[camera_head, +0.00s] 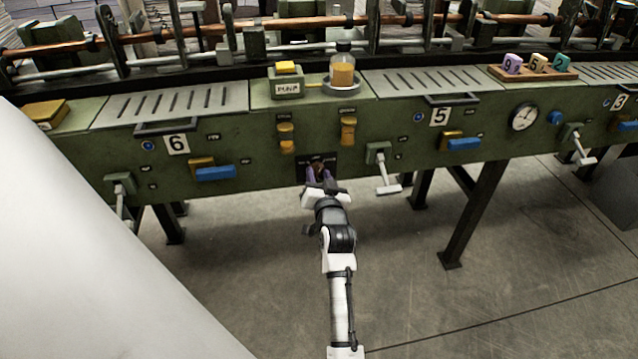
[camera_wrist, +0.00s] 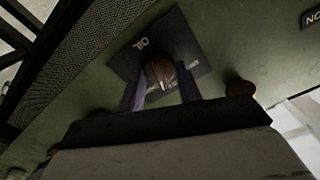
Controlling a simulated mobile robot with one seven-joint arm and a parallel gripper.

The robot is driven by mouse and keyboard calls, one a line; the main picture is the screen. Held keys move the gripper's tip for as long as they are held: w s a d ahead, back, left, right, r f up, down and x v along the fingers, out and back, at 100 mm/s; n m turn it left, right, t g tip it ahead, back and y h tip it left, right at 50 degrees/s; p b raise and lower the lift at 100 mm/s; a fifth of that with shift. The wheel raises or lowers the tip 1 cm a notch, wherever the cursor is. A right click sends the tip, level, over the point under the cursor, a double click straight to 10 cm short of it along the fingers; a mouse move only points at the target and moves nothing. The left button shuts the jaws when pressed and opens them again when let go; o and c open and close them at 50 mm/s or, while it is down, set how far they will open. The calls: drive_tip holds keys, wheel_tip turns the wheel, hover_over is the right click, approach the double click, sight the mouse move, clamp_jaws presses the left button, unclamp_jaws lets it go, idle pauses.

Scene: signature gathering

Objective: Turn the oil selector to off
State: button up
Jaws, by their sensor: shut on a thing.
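The oil selector (camera_wrist: 162,72) is a small brownish knob on a black plate (camera_wrist: 198,38) marked OIL. In the wrist view it sits between the two purple fingers of my gripper (camera_wrist: 160,90), which is shut on it. The fingers hide part of the plate's lower lettering, and I cannot read which setting the knob points to.
To the right of the plate is a grey lever with a pale handle (camera_head: 388,187). Blue handles (camera_head: 215,173) stick out farther left and right. An oil bottle (camera_head: 343,68) and a yellow-topped PUMP box (camera_head: 287,80) stand above. The floor in front is clear.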

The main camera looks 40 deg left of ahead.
drive_tip(key=shift+n+b, duration=1.4)
drive_tip(key=shift+n, duration=0.8)
drive_tip(key=o, duration=1)
drive_tip(key=shift+s+d, duration=0.1)
